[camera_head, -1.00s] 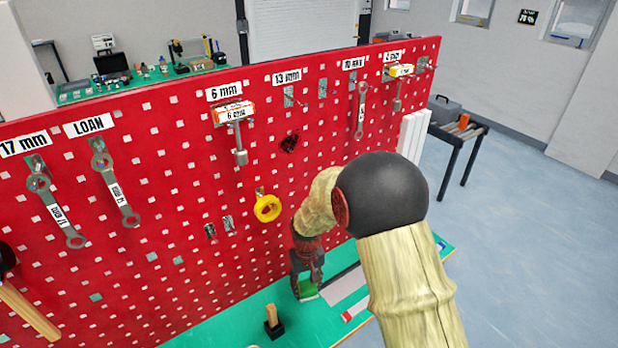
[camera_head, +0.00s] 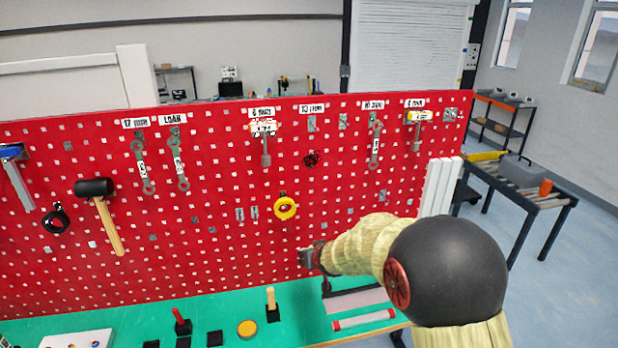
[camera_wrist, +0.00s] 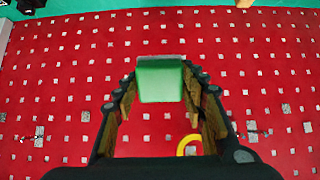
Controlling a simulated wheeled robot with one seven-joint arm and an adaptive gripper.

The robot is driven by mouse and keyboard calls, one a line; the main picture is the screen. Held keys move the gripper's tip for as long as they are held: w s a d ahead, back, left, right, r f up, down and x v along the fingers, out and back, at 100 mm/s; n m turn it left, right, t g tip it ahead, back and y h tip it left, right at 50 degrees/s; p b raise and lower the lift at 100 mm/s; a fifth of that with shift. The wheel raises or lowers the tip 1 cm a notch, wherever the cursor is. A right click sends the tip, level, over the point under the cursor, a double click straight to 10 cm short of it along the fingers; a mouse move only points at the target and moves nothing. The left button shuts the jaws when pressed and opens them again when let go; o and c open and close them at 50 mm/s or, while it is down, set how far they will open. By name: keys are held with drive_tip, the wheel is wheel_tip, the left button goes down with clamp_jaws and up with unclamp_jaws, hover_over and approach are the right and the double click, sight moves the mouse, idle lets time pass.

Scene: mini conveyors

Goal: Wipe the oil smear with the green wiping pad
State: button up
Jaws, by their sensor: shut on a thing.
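My gripper (camera_head: 311,257) is in front of the lower part of the red pegboard, above the green bench. In the wrist view my gripper (camera_wrist: 160,85) is shut on the green wiping pad (camera_wrist: 160,80), which sits between the fingertips and faces the pegboard. The pad cannot be made out in the head view. A dark, irregular patch (camera_head: 311,160) shows on the pegboard, up and level with my gripper; I cannot tell whether it is the oil smear. No other smear is clear.
The red pegboard (camera_head: 225,245) carries labelled wrenches, a mallet (camera_head: 108,215) and a yellow tape ring (camera_head: 285,216). On the green bench (camera_head: 240,308) are a wooden-handled tool (camera_head: 271,303), a yellow disc (camera_head: 247,328), a grey plate (camera_head: 352,301) and a red-and-white bar (camera_head: 364,319).

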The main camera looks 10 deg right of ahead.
drive_tip(key=w+r+t+p, duration=0.1)
drive_tip(key=w+r+t, duration=0.25)
drive_tip(key=r, duration=0.95)
drive_tip(key=w+r+t+p, duration=0.15)
drive_tip(key=r+t, duration=0.35)
drive_tip(key=r, duration=0.7)
drive_tip(key=shift+w+r+p, duration=0.1)
drive_tip(key=shift+w+p, duration=0.65)
drive_tip(key=shift+w, duration=2.35)
drive_tip(key=shift+w+b, duration=0.35)
drive_tip(key=shift+w, duration=0.6)
drive_tip(key=shift+s+d+b, duration=0.1)
drive_tip(key=shift+d+b, duration=0.85)
drive_tip(key=shift+d, duration=0.95)
drive_tip(key=shift+d+b, duration=0.5)
drive_tip(key=shift+d, duration=1.4)
